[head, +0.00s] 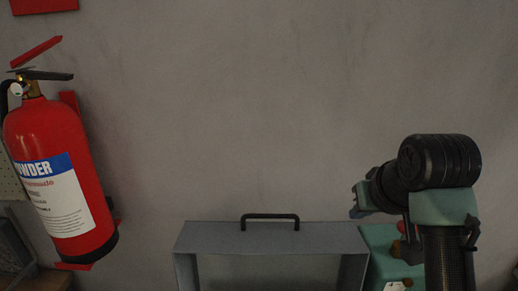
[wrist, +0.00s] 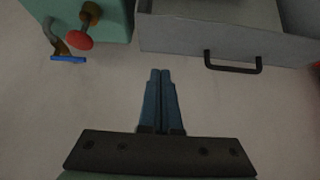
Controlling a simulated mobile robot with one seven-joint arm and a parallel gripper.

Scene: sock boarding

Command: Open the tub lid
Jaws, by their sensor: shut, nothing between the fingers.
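A grey box-like tub (head: 205,238) stands low in the middle of the head view, and its lower part is cut off by the frame. A black bar handle (head: 270,216) sits at its top panel. In the wrist view the grey tub (wrist: 190,35) is at the upper right, with the black handle (wrist: 233,68) on its near edge. My gripper (wrist: 160,72) is shut and empty, left of the handle and apart from it in that view. In the head view my gripper (head: 358,203) is right of the handle, above the tub's right end. I cannot tell whether the lid is raised.
A teal unit (head: 385,240) stands just right of the tub. In the wrist view it carries a red knob (wrist: 80,42) and a blue-tipped lever (wrist: 69,59). A red fire extinguisher (head: 58,170) hangs at left. A plain grey wall (head: 250,110) is behind.

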